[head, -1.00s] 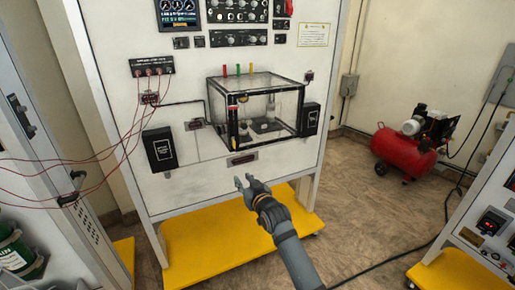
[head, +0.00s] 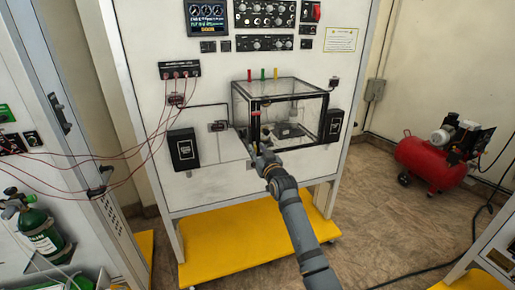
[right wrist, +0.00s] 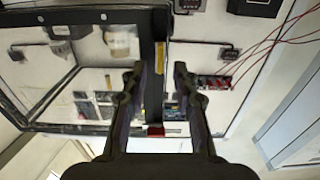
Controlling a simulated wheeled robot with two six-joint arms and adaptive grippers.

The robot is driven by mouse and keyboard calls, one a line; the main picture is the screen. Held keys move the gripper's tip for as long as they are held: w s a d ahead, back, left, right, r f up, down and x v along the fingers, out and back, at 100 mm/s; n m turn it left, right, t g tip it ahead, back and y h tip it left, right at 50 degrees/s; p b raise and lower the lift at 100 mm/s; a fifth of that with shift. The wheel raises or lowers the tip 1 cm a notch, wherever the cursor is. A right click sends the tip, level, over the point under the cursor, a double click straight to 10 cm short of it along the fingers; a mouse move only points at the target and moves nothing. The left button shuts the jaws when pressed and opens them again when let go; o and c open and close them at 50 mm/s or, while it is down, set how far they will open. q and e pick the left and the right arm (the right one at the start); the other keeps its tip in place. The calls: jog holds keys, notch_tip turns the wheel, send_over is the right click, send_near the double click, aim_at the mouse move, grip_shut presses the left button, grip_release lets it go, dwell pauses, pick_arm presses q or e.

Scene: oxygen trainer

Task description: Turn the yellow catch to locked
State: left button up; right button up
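The yellow catch (right wrist: 160,56) shows in the right wrist view as a narrow upright yellow strip on the dark frame post of the clear chamber (head: 323,125). My right gripper (right wrist: 159,70) is open, its two fingertips apart on either side of the strip. I cannot tell whether they touch it. In the head view my right gripper (head: 258,151) is at the chamber's front left post, low down, and hides part of it. A small red piece (right wrist: 155,131) sits lower on the same line in the wrist view. My left gripper is not in view.
A black box (head: 184,149) is on the panel left of the chamber, and another (head: 334,126) is at its right. Red cables (head: 150,150) hang across the left side. A red compressor (head: 425,163) stands on the floor at the right, away from my arm.

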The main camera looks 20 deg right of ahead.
jog(key=shift+w, duration=0.2)
jog(key=shift+c, duration=0.2)
grip_shut()
